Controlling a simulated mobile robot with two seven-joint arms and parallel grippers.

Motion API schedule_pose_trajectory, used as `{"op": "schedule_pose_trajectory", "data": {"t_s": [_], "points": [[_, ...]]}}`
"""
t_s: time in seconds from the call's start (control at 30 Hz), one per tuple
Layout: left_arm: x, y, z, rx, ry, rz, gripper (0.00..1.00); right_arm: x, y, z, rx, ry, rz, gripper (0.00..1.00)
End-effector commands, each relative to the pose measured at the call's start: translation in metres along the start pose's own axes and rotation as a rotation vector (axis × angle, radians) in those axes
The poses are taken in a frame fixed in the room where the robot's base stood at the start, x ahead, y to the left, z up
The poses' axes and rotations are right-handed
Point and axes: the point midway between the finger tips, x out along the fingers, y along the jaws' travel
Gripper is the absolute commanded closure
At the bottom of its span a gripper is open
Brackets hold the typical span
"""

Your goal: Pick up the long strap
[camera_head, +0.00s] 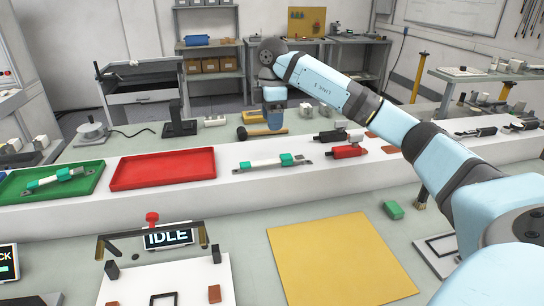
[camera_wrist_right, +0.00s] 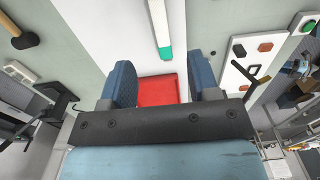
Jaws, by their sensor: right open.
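A long white bar with green ends, which appears to be the long strap (camera_head: 270,163), lies on the white raised strip right of the red tray. It also shows in the right wrist view (camera_wrist_right: 159,25), above the gap between the fingers, its green end nearest them. My right gripper (camera_head: 276,118) is open and empty, above and behind the bar in the head view, fingers pointing down. In the right wrist view its two blue fingers (camera_wrist_right: 162,80) are spread apart with the red tray seen between them. A similar bar (camera_head: 58,179) lies in the green tray. My left gripper is not in view.
The red tray (camera_head: 164,185) is empty, with the green tray (camera_head: 91,184) to its left. Red and black pieces (camera_head: 346,152) lie right of the bar. A yellow mat (camera_head: 341,262) and a tester reading IDLE (camera_head: 168,238) are in front. A hammer (camera_head: 262,131) lies behind.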

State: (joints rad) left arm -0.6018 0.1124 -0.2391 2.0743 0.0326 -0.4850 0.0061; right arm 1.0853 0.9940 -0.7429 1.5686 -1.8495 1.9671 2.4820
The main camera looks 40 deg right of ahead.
Motion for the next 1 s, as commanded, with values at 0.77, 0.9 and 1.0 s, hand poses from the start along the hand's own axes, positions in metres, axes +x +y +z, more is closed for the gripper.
{"op": "schedule_pose_trajectory", "data": {"t_s": [0.77, 0.9, 1.0], "points": [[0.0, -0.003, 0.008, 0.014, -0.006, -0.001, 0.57, 0.091, 0.001, 0.002, 0.003, -0.002, 0.0, 0.45], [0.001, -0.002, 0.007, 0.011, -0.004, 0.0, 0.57, 0.11, 0.002, 0.003, 0.003, -0.003, -0.002, 0.45], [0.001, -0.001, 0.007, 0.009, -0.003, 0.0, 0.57, 0.126, 0.003, 0.003, 0.003, -0.003, -0.001, 0.45]]}}
